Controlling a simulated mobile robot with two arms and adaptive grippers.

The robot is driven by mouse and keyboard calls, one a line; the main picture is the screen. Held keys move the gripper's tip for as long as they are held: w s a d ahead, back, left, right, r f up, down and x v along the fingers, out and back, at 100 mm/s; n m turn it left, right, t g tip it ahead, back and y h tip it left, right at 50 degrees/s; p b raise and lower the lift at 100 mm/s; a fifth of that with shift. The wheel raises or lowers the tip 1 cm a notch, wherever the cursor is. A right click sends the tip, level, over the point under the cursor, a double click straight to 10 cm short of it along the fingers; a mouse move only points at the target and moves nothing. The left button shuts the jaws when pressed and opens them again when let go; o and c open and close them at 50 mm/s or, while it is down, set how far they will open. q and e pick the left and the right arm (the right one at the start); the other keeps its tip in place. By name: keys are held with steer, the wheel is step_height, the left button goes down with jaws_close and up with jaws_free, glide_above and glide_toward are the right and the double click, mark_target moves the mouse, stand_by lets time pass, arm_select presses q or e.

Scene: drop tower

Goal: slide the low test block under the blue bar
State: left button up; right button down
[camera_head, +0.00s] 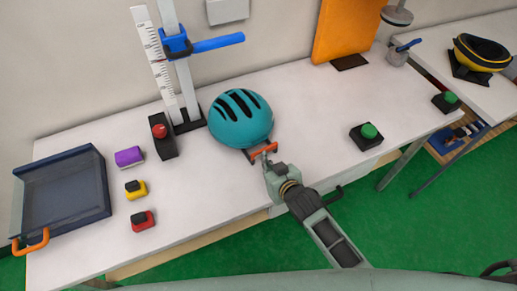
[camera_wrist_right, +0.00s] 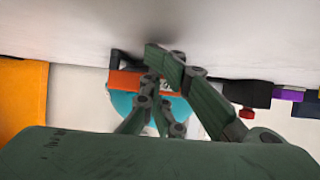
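A blue bar (camera_head: 217,43) sticks out to the right from a blue carriage on the upright post at the back of the table. A teal helmet (camera_head: 240,118) sits to the right of the post's foot, on a low dark block with an orange front bar (camera_head: 264,150). My right gripper (camera_head: 267,157) is at this orange bar. In the right wrist view the orange bar (camera_wrist_right: 125,82) lies by the fingers, with the teal helmet (camera_wrist_right: 122,104) behind it. The fingers overlap the bar, so their grip on it cannot be told. My left gripper is not in view.
A black box with a red button (camera_head: 159,131) stands by the post's foot. Purple (camera_head: 129,157), yellow (camera_head: 136,190) and red (camera_head: 143,221) blocks lie left. A dark tray (camera_head: 107,197) is at far left, a green button (camera_head: 369,131) at right. Table between helmet and green button is clear.

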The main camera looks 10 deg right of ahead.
mark_target(263, 149)
steer(key=shift+w+d+r, duration=0.1)
steer(key=shift+w+d, duration=0.2)
steer(key=shift+d, duration=0.3)
steer(key=shift+w+f+b, duration=0.2)
steer(key=shift+w+b, duration=0.1)
steer(key=shift+w, duration=0.35)
steer(key=shift+w+a, duration=0.15)
steer(key=shift+a, duration=0.05)
steer(key=shift+w+a, duration=0.2)
steer(key=shift+w, duration=0.3)
steer(key=shift+w+a+f+b, duration=0.1)
steer(key=shift+w+a+b, duration=0.1)
steer(key=shift+w+b, duration=0.25)
steer(key=shift+w+a+b, duration=0.15)
steer(key=shift+w+b, duration=0.1)
steer(key=shift+w, duration=0.4)
steer(key=shift+w+a+b, duration=0.3)
steer(key=shift+w+b, duration=0.05)
steer(key=shift+w, duration=0.5)
steer(key=shift+w+a+b, duration=0.35)
steer(key=shift+w, duration=0.55)
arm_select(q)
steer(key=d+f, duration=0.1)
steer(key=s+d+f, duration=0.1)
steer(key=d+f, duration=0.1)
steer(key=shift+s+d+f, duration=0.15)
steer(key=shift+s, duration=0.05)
